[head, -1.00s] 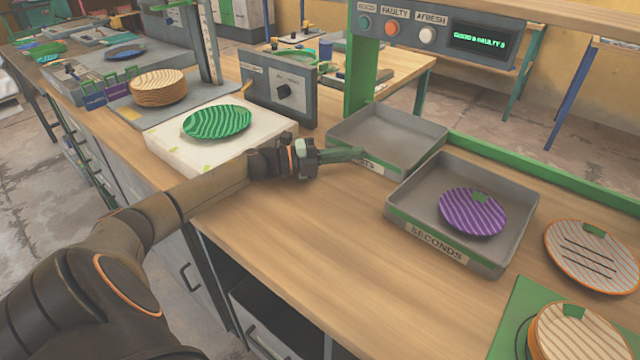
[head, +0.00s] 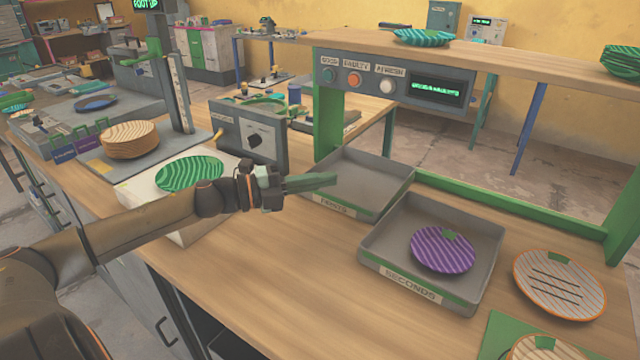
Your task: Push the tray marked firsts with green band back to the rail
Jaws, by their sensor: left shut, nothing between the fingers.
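The firsts tray (head: 376,194) is a grey, empty, open tray with a green band and a FIRSTS label on its front wall. It stands on the wooden bench, with its far right corner close to the green rail (head: 470,193). I cannot tell whether its back wall touches the rail. My left gripper (head: 328,180) is shut and empty. Its green-grey fingers point right and overlap the tray's front left rim in the picture. Contact is unclear. My right gripper is out of view.
The seconds tray (head: 372,254), holding a purple striped plate (head: 442,250), stands to the right. A green striped plate (head: 190,174) lies on a pale block at left. A green post (head: 328,115) rises behind the firsts tray. Bare bench lies in front of the trays.

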